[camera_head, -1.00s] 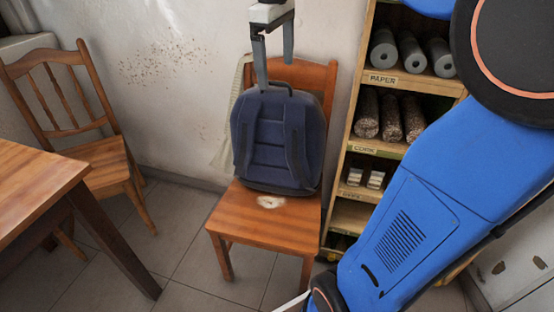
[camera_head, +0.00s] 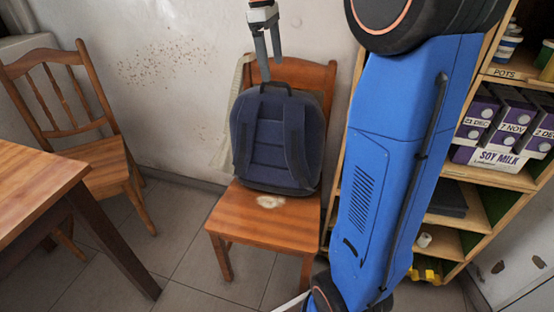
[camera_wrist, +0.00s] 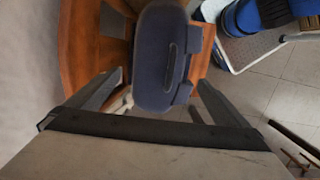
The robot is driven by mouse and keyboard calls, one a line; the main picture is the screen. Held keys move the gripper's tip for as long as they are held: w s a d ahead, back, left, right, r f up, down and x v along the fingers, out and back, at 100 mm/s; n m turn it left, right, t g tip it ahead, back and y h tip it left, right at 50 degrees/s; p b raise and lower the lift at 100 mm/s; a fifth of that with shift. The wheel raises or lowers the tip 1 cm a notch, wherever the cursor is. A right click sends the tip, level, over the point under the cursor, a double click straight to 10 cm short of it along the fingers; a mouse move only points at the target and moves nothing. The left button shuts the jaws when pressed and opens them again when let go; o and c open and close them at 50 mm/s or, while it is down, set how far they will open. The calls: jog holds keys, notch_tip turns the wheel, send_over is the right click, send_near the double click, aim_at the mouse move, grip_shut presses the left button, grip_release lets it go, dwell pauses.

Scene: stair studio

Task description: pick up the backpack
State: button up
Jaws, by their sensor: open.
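The dark blue backpack (camera_head: 268,140) stands upright on the seat of a wooden chair (camera_head: 262,217), leaning against its backrest, straps facing the head camera. Its top handle (camera_head: 275,87) shows as a dark loop. My gripper (camera_head: 271,71) points down just above the handle, open and empty. In the wrist view the top of the backpack (camera_wrist: 162,60) lies between and beyond the two spread fingers (camera_wrist: 158,80). I cannot tell whether a fingertip touches the handle.
A wooden shelf (camera_head: 497,178) with cartons and pots stands to the right, partly behind my blue arm. Another wooden chair (camera_head: 95,153) and a table (camera_head: 35,190) are on the left. The wall (camera_head: 170,90) is close behind the backpack. Tiled floor (camera_head: 185,262) is clear in front.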

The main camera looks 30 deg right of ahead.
aim_at(277, 93)
jog(key=f, duration=0.7)
jog(key=s+d+f, duration=0.1)
jog(key=f, duration=0.2)
jog(key=shift+d+f, duration=0.1)
jog(key=shift+f, duration=0.15)
jog(key=c, duration=1.7)
jog(key=shift+r, duration=0.1)
